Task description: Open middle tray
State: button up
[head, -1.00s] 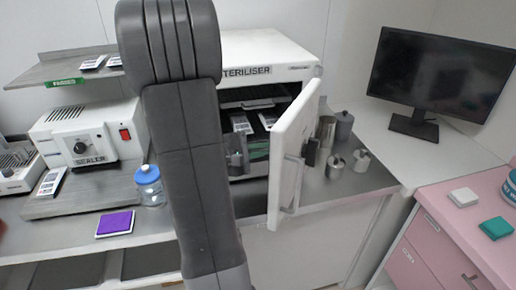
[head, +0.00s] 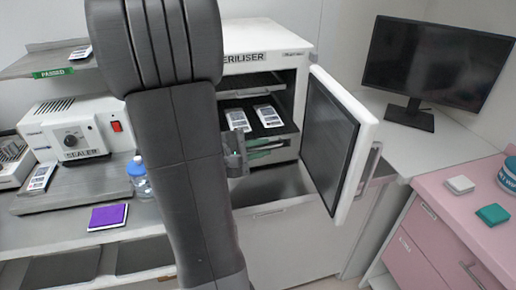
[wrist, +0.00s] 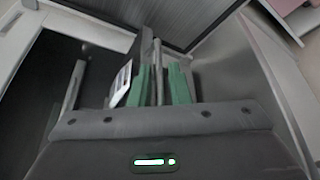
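The white steriliser (head: 264,38) stands open in the head view. Its door (head: 362,112) is swung wide to the right. Inside, the middle tray (head: 287,131) carries two white pouches (head: 237,119) (head: 268,116); an upper tray (head: 247,95) is above it. My arm hides the steriliser's left side.
The open door stands close to the right of my gripper. A monitor (head: 436,67) and pink drawers (head: 434,240) are at the right. A blue-capped bottle (head: 138,178), a purple pad (head: 108,217) and the sealer (head: 78,128) are on the left counter.

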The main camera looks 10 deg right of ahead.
jog(key=v, duration=1.3)
jog(key=shift+a+b, duration=0.4)
jog(key=shift+b, duration=0.05)
